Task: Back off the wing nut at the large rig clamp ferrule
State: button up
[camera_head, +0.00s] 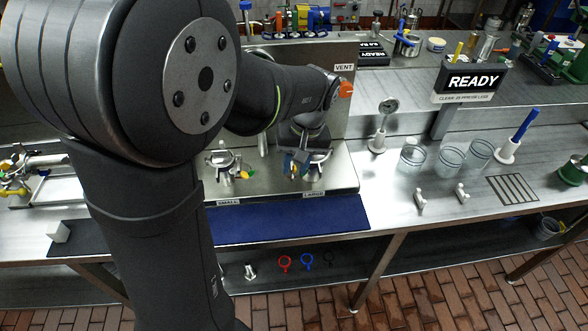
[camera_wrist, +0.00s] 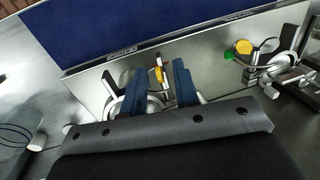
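The large rig clamp (camera_head: 318,163) stands on the steel bench behind the LARGE label (camera_head: 313,194), largely covered by my gripper (camera_head: 297,160). In the wrist view my gripper (camera_wrist: 159,67) has its two blue fingers apart, one on each side of a small yellow-orange piece (camera_wrist: 159,74), apparently the wing nut, with a thin metal bolt by it. Gaps show between this piece and both fingers, so nothing appears gripped. The silvery clamp body (camera_wrist: 152,103) lies below and between the fingers, partly hidden by them and by the gripper housing. The ferrule itself cannot be made out.
The small rig clamp (camera_head: 229,166), with yellow and green parts, stands to the left. A blue mat (camera_head: 290,224) lies along the front. A steel backplate (camera_head: 344,100) with an orange VENT knob (camera_head: 345,89) rises behind. A gauge (camera_head: 388,106) and clear beakers (camera_head: 450,160) stand right.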

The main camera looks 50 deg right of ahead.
jog(key=shift+w+a+f, duration=0.15)
jog(key=shift+f, duration=0.95)
grip_shut()
jog(key=shift+g+h, duration=0.5)
